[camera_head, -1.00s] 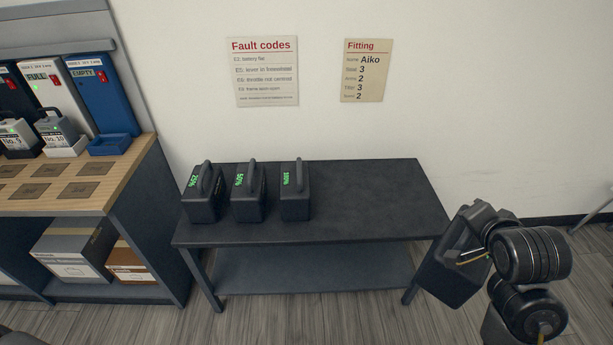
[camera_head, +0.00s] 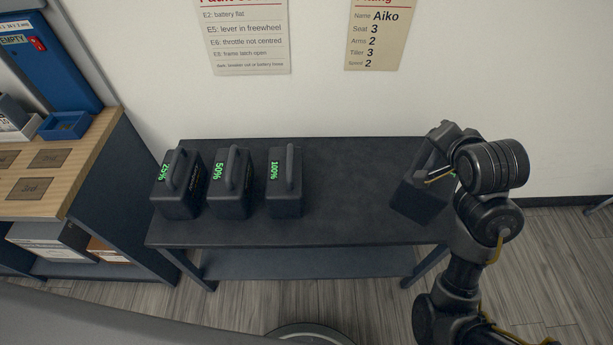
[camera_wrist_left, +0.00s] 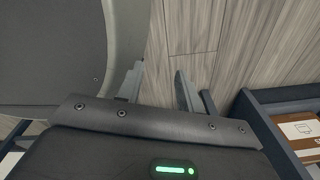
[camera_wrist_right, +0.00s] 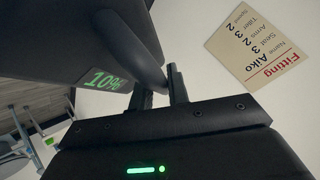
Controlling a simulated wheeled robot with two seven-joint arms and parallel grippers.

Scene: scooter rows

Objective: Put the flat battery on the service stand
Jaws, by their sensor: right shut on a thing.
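A dark battery (camera_head: 418,200), reading 10% in the right wrist view (camera_wrist_right: 85,45), hangs by its handle from my right gripper (camera_wrist_right: 160,88). The gripper is shut on that handle. In the head view the battery is tilted at the right end of a dark two-level stand (camera_head: 345,190); I cannot tell whether it touches the top. Three upright batteries stand on the left half of that top, reading 25% (camera_head: 178,190), 50% (camera_head: 230,190) and 100% (camera_head: 285,190). My left gripper (camera_wrist_left: 158,78) is open and empty above the floor, outside the head view.
A wooden-topped bench (camera_head: 75,150) stands at the left, with a blue EMPTY charger (camera_head: 55,65), its blue tray (camera_head: 65,125) and boxes (camera_head: 50,240) below. The stand's top between the 100% battery and the held one is clear. Wall sheets (camera_head: 377,30) hang behind.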

